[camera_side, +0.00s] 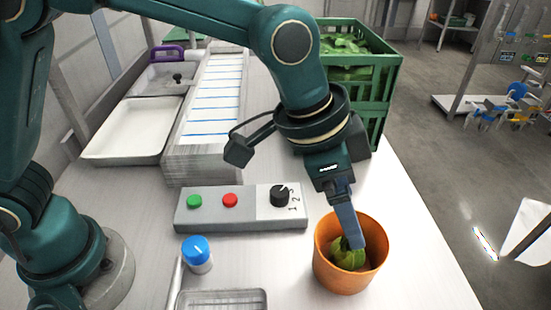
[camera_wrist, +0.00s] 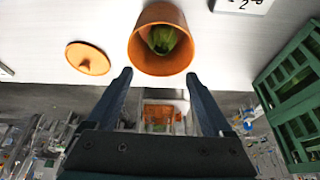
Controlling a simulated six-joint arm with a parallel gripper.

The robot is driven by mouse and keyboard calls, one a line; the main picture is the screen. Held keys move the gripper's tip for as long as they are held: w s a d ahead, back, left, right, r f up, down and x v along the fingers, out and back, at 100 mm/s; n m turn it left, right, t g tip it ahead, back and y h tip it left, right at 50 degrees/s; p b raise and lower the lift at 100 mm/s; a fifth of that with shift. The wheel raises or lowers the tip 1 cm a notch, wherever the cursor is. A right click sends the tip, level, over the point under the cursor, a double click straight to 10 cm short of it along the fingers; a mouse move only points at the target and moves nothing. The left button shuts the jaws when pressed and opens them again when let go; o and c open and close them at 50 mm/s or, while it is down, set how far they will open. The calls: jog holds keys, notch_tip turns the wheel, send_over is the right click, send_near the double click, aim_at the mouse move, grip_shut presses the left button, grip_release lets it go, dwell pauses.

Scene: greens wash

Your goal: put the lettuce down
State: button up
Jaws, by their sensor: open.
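A green lettuce (camera_side: 347,258) lies inside an orange pot (camera_side: 333,280) at the front right of the table. In the wrist view the lettuce (camera_wrist: 163,40) shows deep in the mouth of the pot (camera_wrist: 146,64). My gripper (camera_side: 354,243) points down at the pot, and its fingers overlap the pot's opening in the side view. I cannot tell how far they reach into it. In the wrist view my gripper (camera_wrist: 158,74) has its two fingers wide apart with nothing between them. Part of the lettuce is hidden by the fingers and the pot wall.
A control box (camera_side: 240,218) with green and red buttons and a dial stands left of the pot. A blue-capped jar (camera_side: 197,260) is nearby. A green crate (camera_side: 383,85) of greens stands behind. An orange lid (camera_wrist: 88,58) shows in the wrist view.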

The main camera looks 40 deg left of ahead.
jog(key=v, duration=0.7)
jog(key=s+a+r+n+t+y, duration=0.1)
jog(key=s+a+n, duration=0.1)
jog(key=a, duration=0.4)
jog(key=s+a+n+t, duration=0.1)
jog(key=a+n, duration=0.2)
jog(key=a, duration=0.3)
jog(key=s+a+f+n+y, duration=0.2)
jog(key=s+a+f+n, duration=0.2)
jog(key=s+a, duration=0.3)
jog(key=shift+s+a+f+n+t, duration=0.2)
jog(key=shift+s+a+n+t, duration=0.15)
jog(key=shift+a, duration=0.55)
